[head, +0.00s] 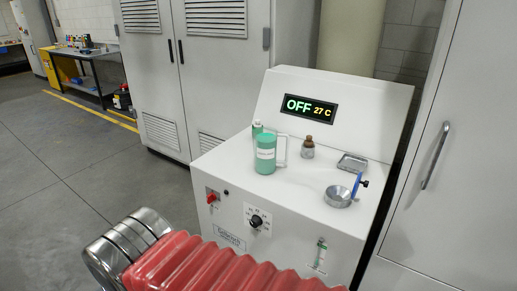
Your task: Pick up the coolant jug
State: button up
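The coolant jug (265,155) is green with a white label on its front and a pale handle on its right side. It stands upright on the white top of the machine (225,172), towards its left part. Nothing is touching its handle. A small green bottle or cap (257,127) shows just behind it, partly hidden by the jug. My gripper is not in view. A red ribbed sleeve with metal rings, apparently part of my arm, fills the lower front and hides part of the machine's lower face.
A small brown bottle (308,149) stands right of the jug. A metal tray (353,162) and a round metal cup (338,197) with a blue clamp (357,184) sit farther right. The panel display (309,108) reads OFF, 27 C. Grey cabinets (215,60) stand behind. Open floor (60,190) lies left.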

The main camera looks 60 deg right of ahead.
aim_at(264, 138)
jog(key=z, duration=0.35)
jog(key=i, duration=0.65)
jog(key=z, duration=0.65)
jog(key=i, duration=0.5)
jog(key=z, duration=0.4)
